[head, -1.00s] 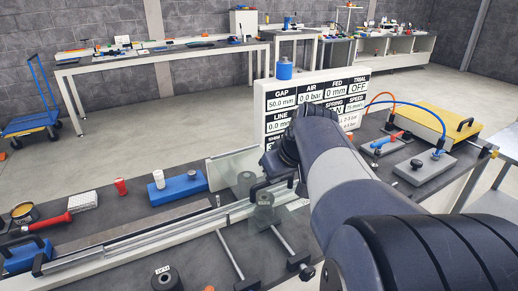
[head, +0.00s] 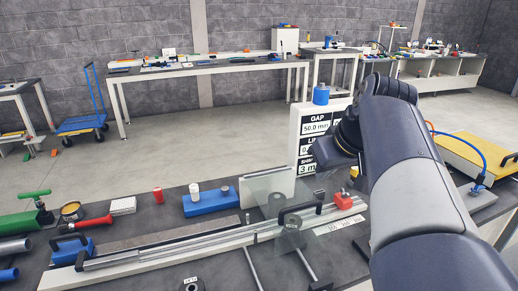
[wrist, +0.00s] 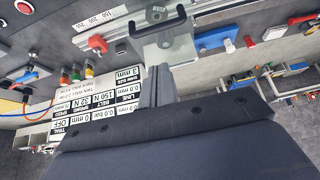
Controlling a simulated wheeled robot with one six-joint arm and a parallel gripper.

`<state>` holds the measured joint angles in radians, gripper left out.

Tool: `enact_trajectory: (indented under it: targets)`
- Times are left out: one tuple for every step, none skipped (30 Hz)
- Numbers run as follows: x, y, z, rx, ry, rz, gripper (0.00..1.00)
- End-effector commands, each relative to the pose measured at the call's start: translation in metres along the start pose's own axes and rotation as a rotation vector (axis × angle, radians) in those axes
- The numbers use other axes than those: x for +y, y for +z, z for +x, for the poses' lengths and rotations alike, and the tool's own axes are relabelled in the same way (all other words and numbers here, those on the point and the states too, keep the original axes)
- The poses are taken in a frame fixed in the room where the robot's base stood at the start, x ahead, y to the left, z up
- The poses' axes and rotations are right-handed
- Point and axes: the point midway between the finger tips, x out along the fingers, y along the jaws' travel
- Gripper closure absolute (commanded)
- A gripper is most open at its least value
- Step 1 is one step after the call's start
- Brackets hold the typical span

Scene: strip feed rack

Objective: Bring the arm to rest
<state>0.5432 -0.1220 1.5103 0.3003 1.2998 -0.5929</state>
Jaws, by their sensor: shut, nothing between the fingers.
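My arm reaches up from the lower right in the head view and bends down at its top. My gripper (head: 326,158) hangs in front of the display board (head: 306,137), above the bench. In the wrist view the grey fingers (wrist: 157,72) are together with nothing between them. They show against the strip feed rail (wrist: 115,30) and its black handle (wrist: 157,21), apart from them as far as I can tell. My arm covers much of the display board in the head view; its readouts show upside down in the wrist view (wrist: 97,115).
A clear pane (head: 270,190) stands by the rail (head: 170,252). A yellow-topped box (head: 470,150) is right of my arm. The floor behind is open.

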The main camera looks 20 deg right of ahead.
Motion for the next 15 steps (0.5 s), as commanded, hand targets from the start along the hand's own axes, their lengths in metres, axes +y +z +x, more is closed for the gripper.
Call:
enact_trajectory:
  targets:
    - [0.0, 0.0, -0.001, 0.0, 0.0, 0.0, 1.0]
    - [0.0, 0.0, -0.001, 0.0, 0.0, 0.0, 1.0]
    - [0.0, 0.0, -0.001, 0.0, 0.0, 0.0, 1.0]
    - [0.0, 0.0, -0.001, 0.0, 0.0, 0.0, 1.0]
    - [0.0, 0.0, -0.001, 0.0, 0.0, 0.0, 1.0]
    - [0.0, 0.0, -0.001, 0.0, 0.0, 0.0, 1.0]
    - [0.0, 0.0, -0.001, 0.0, 0.0, 0.0, 1.0]
    - [0.0, 0.0, 0.0, 0.0, 0.0, 0.0, 1.0]
    - [0.0, 0.0, 0.0, 0.0, 0.0, 0.0, 1.0]
    - [0.0, 0.0, 0.001, 0.0, 0.0, 0.0, 1.0]
    - [0.0, 0.0, 0.002, 0.0, -0.001, 0.0, 1.0]
    - [0.0, 0.0, 0.005, 0.0, -0.001, 0.0, 1.0]
    - [0.0, 0.0, 0.008, -0.001, -0.001, 0.0, 1.0]
    - [0.0, 0.001, 0.011, -0.001, -0.001, 0.0, 1.0]
    - [-0.001, 0.001, 0.016, -0.002, -0.002, -0.001, 1.0]
